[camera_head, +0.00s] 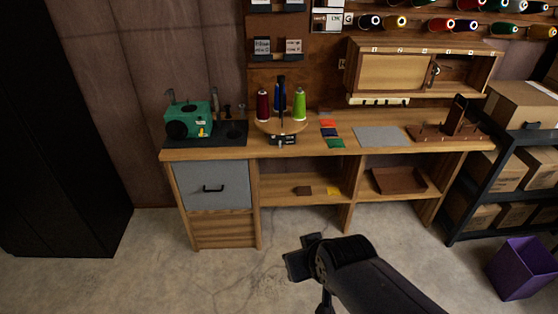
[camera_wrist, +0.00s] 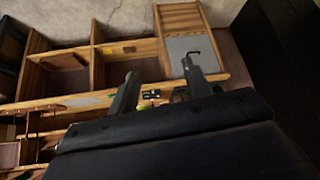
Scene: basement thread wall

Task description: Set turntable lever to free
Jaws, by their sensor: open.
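The turntable (camera_head: 268,125) is a round wooden disc on the workbench, left of its middle. It carries dark red, blue and green thread spools around a dark upright post. A small black block with white markings (camera_head: 282,140) sits at its front edge; I cannot make out the lever or its setting. The block also shows in the wrist view (camera_wrist: 151,94), between the fingers. My gripper (camera_wrist: 159,68) is open and empty, its two dark fingers spread apart. In the head view my dark arm is over the floor, well short of the bench.
A green machine (camera_head: 190,120) stands left of the turntable on a black mat. Colored swatches (camera_head: 331,133) and a grey mat (camera_head: 382,137) lie to the right. A grey drawer (camera_head: 213,185) is below. A purple bin (camera_head: 522,268) stands at right. Floor before the bench is clear.

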